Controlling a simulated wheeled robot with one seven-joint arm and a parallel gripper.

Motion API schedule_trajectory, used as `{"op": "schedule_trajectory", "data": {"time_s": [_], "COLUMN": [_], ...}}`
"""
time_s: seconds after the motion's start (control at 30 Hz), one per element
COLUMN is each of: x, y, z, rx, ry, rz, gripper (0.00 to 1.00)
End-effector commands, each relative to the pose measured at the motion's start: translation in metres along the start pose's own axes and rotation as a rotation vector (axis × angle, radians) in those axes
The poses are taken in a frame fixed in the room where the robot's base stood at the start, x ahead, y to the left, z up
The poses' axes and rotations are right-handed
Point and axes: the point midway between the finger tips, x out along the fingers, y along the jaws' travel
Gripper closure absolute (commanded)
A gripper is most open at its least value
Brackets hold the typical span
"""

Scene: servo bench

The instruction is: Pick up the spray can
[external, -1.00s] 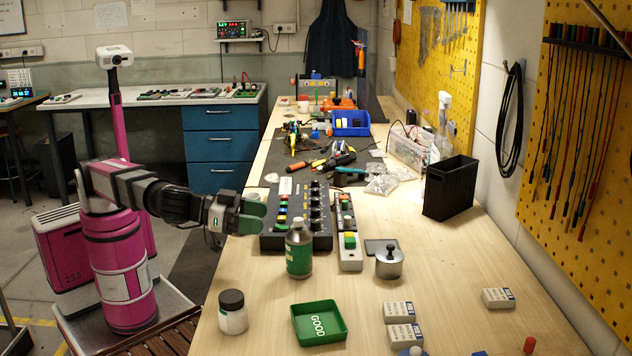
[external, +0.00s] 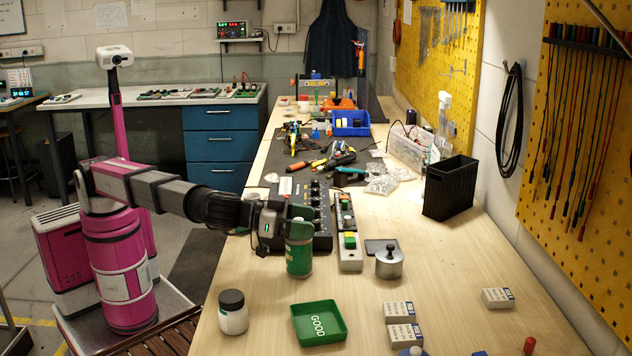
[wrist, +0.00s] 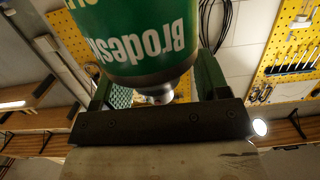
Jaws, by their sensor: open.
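The spray can (external: 299,258) is a green can with a grey top, upright on the wooden bench in the external view. My gripper (external: 299,229) is at its upper part, with its green fingers open around the can; part of the can's top is hidden behind them. In the wrist view the can (wrist: 140,35) appears upside down, large and close, with white lettering, between the two fingers of my gripper (wrist: 155,88). I cannot tell whether either finger touches it.
A black control box (external: 318,215) and a grey button strip (external: 348,250) stand close behind and right of the can. A metal pot (external: 390,263) is further right. A green tray (external: 340,328) and a white jar (external: 233,318) are in front.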

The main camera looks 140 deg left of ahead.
Motion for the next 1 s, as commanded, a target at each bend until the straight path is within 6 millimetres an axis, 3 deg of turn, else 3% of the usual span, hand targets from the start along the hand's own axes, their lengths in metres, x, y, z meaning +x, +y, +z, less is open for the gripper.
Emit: {"op": "schedule_trajectory", "data": {"time_s": [0.27,0.47,0.5,0.83,1.0], "x": [0.006,0.006,0.006,0.006,0.005], "y": [0.0,0.0,0.0,0.0,0.0], "z": [0.0,0.0,0.0,-0.002,-0.012], "rx": [0.0,0.0,0.0,0.0,-0.001], "ry": [0.0,-0.001,-0.001,0.0,0.001], "rz": [0.0,0.0,0.0,0.0,0.001], "gripper": [0.32,0.94,1.0,1.0,1.0]}}
